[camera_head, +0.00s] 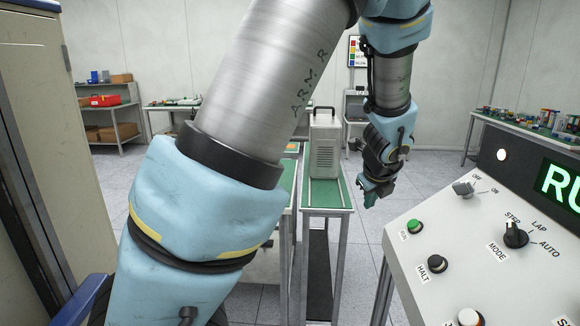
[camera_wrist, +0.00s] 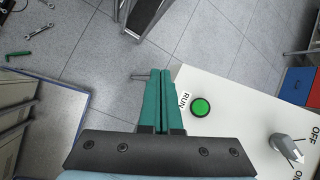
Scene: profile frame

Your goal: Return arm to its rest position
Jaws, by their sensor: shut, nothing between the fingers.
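My arm crosses the head view from the bottom left up to the top and down again to my gripper (camera_head: 371,200). My gripper hangs to the left of the control panel (camera_head: 450,240), apart from it in the picture, with its fingers pointing down. In the wrist view its teal fingers (camera_wrist: 163,98) lie side by side, shut and empty, above the floor and the panel's edge. The green RUN button (camera_wrist: 201,107) is just right of the fingers there; it also shows in the head view (camera_head: 414,226).
The panel carries a switch (camera_head: 463,189), a mode knob (camera_head: 515,235), a HALT button (camera_head: 437,263) and a lit display (camera_head: 562,187). A grey case (camera_head: 324,150) stands on a narrow green-topped table (camera_head: 330,195). A cabinet (camera_head: 35,130) is at left. Wrenches (camera_wrist: 40,32) lie at the wrist view's top left.

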